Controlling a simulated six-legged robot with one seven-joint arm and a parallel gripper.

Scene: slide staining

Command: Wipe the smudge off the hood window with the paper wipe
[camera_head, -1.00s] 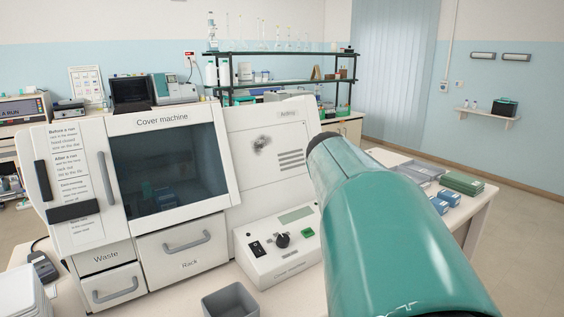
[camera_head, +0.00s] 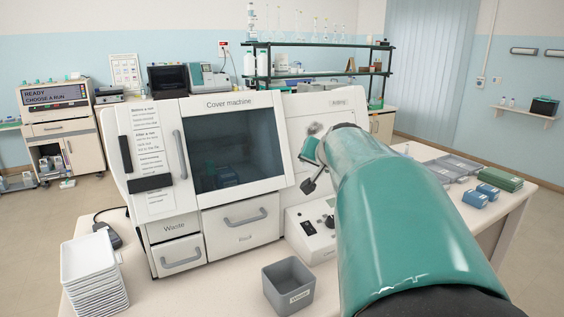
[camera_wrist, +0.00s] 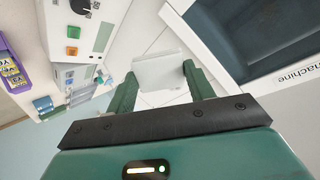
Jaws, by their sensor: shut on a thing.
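My gripper (camera_wrist: 159,69) is shut on a white, flat, folded paper wipe (camera_wrist: 160,76), which shows between its two green fingers in the wrist view. In the head view my gripper (camera_head: 314,172) is in front of the white panel to the right of the hood window (camera_head: 236,150), beside the window's right edge. The wipe cannot be made out there. The window is dark glass in the cover machine's white front; I see no clear mark on it.
A control box (camera_head: 306,232) with a knob stands below the panel. A grey waste bin (camera_head: 288,288) and a stack of white trays (camera_head: 90,270) stand on the bench in front. Blue boxes and grey trays (camera_head: 452,168) lie at the right.

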